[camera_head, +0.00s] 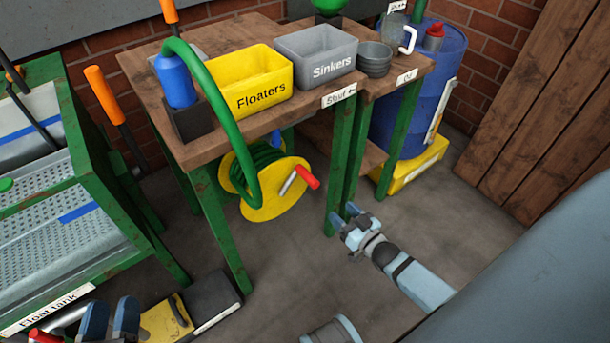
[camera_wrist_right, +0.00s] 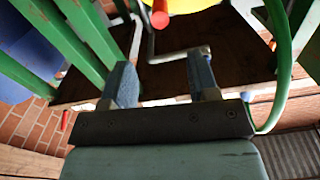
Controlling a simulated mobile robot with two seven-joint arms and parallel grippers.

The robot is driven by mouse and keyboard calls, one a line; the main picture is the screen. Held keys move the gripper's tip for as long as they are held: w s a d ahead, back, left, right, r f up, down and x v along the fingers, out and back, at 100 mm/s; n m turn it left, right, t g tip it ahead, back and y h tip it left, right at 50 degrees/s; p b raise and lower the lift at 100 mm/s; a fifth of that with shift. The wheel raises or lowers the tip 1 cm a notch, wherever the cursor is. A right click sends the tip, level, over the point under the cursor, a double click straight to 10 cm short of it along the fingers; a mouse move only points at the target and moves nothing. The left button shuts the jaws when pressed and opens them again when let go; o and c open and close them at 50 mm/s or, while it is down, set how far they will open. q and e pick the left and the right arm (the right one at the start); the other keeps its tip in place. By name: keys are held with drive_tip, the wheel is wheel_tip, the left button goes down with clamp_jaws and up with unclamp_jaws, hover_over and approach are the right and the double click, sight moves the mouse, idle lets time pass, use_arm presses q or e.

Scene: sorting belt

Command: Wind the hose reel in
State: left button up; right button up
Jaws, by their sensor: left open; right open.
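The hose reel (camera_head: 275,208) is a yellow disc with green hose wound behind it, under the wooden table. Its crank has a grey arm and a red handle (camera_head: 307,177). The green hose (camera_head: 222,100) arches from the blue nozzle (camera_head: 176,80) on the table down to the reel. My right gripper (camera_head: 346,211) is open and empty, right of and below the handle, apart from it. In the right wrist view the red handle (camera_wrist_right: 160,14) shows at the top, beyond the open fingers (camera_wrist_right: 162,75). My left gripper (camera_head: 110,318) is open at the lower left, far from the reel.
Green table legs (camera_head: 336,180) stand between the reel and the blue barrel (camera_head: 428,90). The yellow Floaters bin (camera_head: 262,98) and grey Sinkers bin (camera_head: 316,66) stand on the table. The float tank (camera_head: 60,240) is at left. The floor in front of the reel is clear.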

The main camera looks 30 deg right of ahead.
sight(314, 184)
use_arm(q)
drive_tip(key=b, duration=0.2)
drive_tip(key=d+h+b, duration=0.1)
drive_tip(key=b, duration=0.1)
drive_tip(key=shift+s+d+r+t+h, duration=0.15)
drive_tip(key=shift+s+r+t+h, duration=0.15)
drive_tip(key=shift+t, duration=0.1)
use_arm(e)
drive_tip(key=w, duration=0.9)
drive_tip(key=w+a, duration=0.1)
drive_tip(key=w, duration=0.3)
drive_tip(key=shift+w, duration=0.2)
clamp_jaws()
